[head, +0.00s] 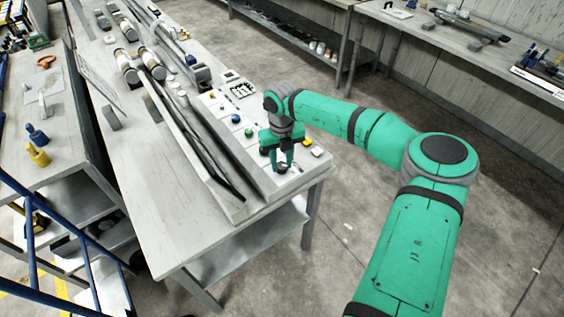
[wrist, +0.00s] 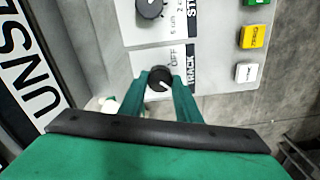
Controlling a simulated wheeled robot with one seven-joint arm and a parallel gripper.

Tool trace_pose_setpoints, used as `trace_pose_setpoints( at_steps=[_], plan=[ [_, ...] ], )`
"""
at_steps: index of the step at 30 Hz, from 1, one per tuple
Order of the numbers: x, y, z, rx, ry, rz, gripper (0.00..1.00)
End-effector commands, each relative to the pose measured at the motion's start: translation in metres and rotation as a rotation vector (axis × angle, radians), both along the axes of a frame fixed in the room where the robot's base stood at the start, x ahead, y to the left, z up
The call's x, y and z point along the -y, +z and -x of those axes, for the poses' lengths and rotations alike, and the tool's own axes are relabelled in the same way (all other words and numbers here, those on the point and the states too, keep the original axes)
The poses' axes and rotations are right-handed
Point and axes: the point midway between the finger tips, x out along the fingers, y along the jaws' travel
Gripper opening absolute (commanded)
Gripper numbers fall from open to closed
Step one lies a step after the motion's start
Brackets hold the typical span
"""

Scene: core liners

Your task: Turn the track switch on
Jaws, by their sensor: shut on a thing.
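The track switch (wrist: 159,80) is a round black rotary knob with a white pointer line. It sits on a light grey control panel beside a black "TRACK" label, with "OFF" printed near it, in the wrist view. The pointer appears to slant toward the lower right. My gripper (wrist: 162,88) has its two green fingers on either side of the knob and is shut on it. In the head view my gripper (head: 283,168) is at the near end of the panel, and the fingers largely hide the knob.
Another black knob (wrist: 150,8) sits above the track switch. A yellow button (wrist: 252,37) and a white button (wrist: 246,72) are to its right. In the head view the panel runs along a grey workbench (head: 170,225) that carries long trays and cylinders. Open floor lies right of the bench.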

Motion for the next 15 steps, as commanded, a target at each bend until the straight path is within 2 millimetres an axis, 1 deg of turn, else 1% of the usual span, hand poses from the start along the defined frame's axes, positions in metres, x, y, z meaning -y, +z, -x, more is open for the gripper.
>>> trace_pose_setpoints(
  at_steps=[1, 7, 8, 9, 10, 15],
  plan=[
    [-0.0038, 0.0022, -0.0025, 0.009, 0.002, -0.008, 0.08],
    [-0.0034, 0.0025, -0.003, 0.01, 0.002, -0.007, 0.08],
    [-0.0033, 0.0026, -0.0029, 0.009, 0.002, -0.007, 0.37],
    [-0.0032, 0.0024, -0.0028, 0.008, 0.002, -0.006, 0.47],
    [-0.0029, 0.0023, -0.0026, 0.008, 0.002, -0.006, 0.49],
    [-0.0013, 0.0014, -0.0018, 0.005, 0.001, -0.003, 0.49]
  ],
)
